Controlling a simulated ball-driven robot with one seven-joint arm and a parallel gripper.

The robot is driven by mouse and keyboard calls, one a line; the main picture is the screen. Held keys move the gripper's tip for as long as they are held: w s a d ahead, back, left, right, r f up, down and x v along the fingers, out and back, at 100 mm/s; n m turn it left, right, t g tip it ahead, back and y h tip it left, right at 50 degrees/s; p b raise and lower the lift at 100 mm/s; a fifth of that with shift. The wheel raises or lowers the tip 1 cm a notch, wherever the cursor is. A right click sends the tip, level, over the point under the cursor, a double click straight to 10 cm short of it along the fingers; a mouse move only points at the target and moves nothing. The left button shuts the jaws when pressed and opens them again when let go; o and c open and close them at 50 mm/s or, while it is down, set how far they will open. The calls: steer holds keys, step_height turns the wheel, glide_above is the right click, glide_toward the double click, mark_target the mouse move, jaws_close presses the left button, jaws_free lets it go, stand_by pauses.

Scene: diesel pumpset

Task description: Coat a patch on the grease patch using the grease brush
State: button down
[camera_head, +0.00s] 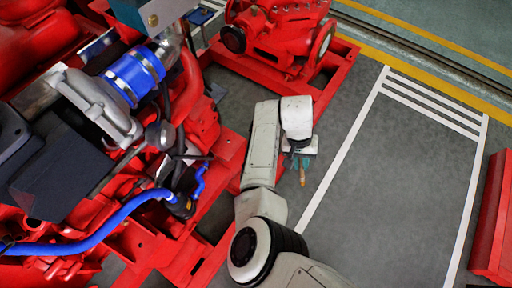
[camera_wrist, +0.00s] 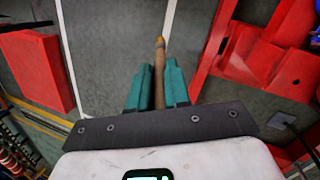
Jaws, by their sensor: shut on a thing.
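My gripper (camera_head: 299,160) hangs over the grey floor, just right of the red pumpset frame. In the wrist view its two teal fingers (camera_wrist: 158,77) are shut on the grease brush (camera_wrist: 159,60), a slim brown stick with an orange-yellow end pointing away from the palm. The brush also shows in the head view (camera_head: 302,179), its tip toward the bottom of the picture. The part of the brush between the fingers is partly hidden. I cannot make out the grease patch in either view.
The red diesel engine (camera_head: 207,120) with a blue hose (camera_head: 95,232) fills the left. A red pump (camera_head: 280,38) stands at the top on the red frame. A red block (camera_head: 494,225) is at the right edge. The white-lined floor (camera_head: 400,180) is clear.

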steer(key=w+a+f+m+t+y+b, duration=0.2)
steer(key=w+a+m+t+y+b, duration=0.1)
steer(key=a+m, duration=0.5)
steer(key=w+a+f+m+t+y+b, duration=0.2)
steer(key=w+a+m+t+y+b, duration=0.2)
steer(key=a, duration=1.1)
steer(key=shift+w+a+m+t+y, duration=0.15)
steer(key=shift+w+m+t+y, duration=1.15)
steer(key=shift+w+m+y, duration=1)
steer(key=shift+s+f+m+h, duration=0.1)
steer(key=shift+s+m+h, duration=0.2)
steer(key=shift+s+m, duration=0.15)
